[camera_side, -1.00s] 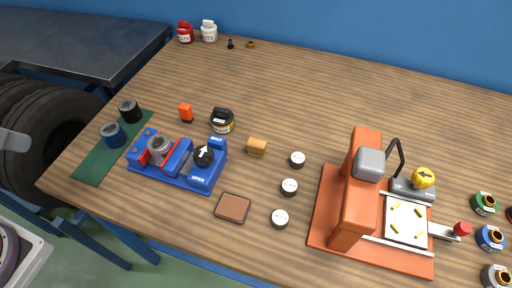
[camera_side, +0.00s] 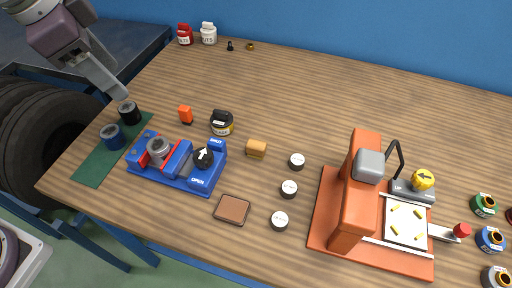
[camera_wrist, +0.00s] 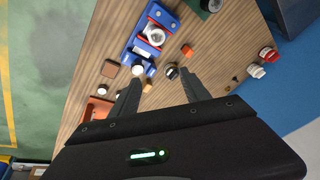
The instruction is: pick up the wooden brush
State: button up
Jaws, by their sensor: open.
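The likely wooden brush (camera_side: 256,148) is a small tan-brown block lying on the table, right of the blue vise, in the side view. It seems to show in the wrist view (camera_wrist: 147,87) as a small tan spot close to the left finger. My gripper (camera_side: 119,92) is at the upper left of the side view, above the table's left end, well apart from the brush. In the wrist view my gripper (camera_wrist: 160,76) has its two dark fingers spread with nothing between them.
The blue vise (camera_side: 175,165), a black-lidded jar (camera_side: 222,122) and an orange block (camera_side: 186,114) stand left of the brush. White-topped discs (camera_side: 297,160) and an orange press (camera_side: 362,190) are to the right. A brown square pad (camera_side: 233,208) lies in front.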

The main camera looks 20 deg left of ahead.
jog(key=w+d+f+m+g, duration=0.1)
jog(key=w+d+f+m, duration=0.25)
jog(key=w, duration=0.25)
jog(key=m+g+h, duration=0.3)
jog(key=m+h, duration=0.1)
jog(key=m, duration=0.2)
send_over(256, 144)
jog(key=a, duration=0.3)
notch_tip(256, 144, down, 17)
jog(key=x, duration=0.7)
jog(key=shift+w+d+f, duration=0.1)
jog(key=shift+w+f, duration=0.05)
jog(key=shift+f, duration=0.05)
grip_shut()
